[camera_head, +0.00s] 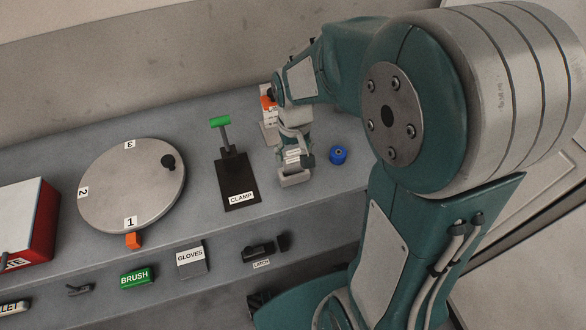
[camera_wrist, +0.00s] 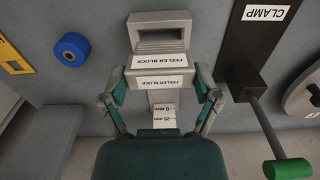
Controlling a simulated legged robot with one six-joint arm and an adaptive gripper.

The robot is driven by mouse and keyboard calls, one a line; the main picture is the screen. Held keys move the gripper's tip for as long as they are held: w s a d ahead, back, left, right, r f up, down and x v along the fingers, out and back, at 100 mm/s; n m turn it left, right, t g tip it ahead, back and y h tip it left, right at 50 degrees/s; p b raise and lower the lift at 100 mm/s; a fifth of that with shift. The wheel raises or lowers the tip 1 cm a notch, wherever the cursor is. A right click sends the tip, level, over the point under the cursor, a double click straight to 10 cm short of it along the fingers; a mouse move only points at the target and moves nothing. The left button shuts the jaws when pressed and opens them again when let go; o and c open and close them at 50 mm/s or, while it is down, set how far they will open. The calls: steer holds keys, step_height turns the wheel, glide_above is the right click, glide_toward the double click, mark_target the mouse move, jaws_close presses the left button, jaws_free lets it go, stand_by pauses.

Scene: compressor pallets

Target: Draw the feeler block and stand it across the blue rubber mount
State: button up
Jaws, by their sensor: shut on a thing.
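The feeler block (camera_wrist: 157,82) is a grey piece with a white FEELER BLOCK label, between the two fingers of my gripper (camera_wrist: 161,92) in the wrist view. My gripper is shut on it. A second FEELER BLOCK label sits on a grey part with a rectangular opening just beyond; I cannot tell whether the two are joined. A strip marked 0 mm and 25 mm shows below. In the head view my gripper (camera_head: 292,157) is over the grey block end (camera_head: 293,180). The blue rubber mount (camera_head: 338,155) stands right of it, apart; it also shows in the wrist view (camera_wrist: 72,47).
The black clamp plate (camera_head: 238,188) with its green-handled lever stands left of the gripper. A round numbered disc (camera_head: 133,185) lies farther left. An orange-topped item (camera_head: 268,104) is partly hidden behind my arm. Bench surface around the blue mount is mostly clear.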

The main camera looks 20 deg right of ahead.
steer(key=shift+r, duration=0.5)
steer(key=shift+r, duration=0.25)
stand_by(0.3)
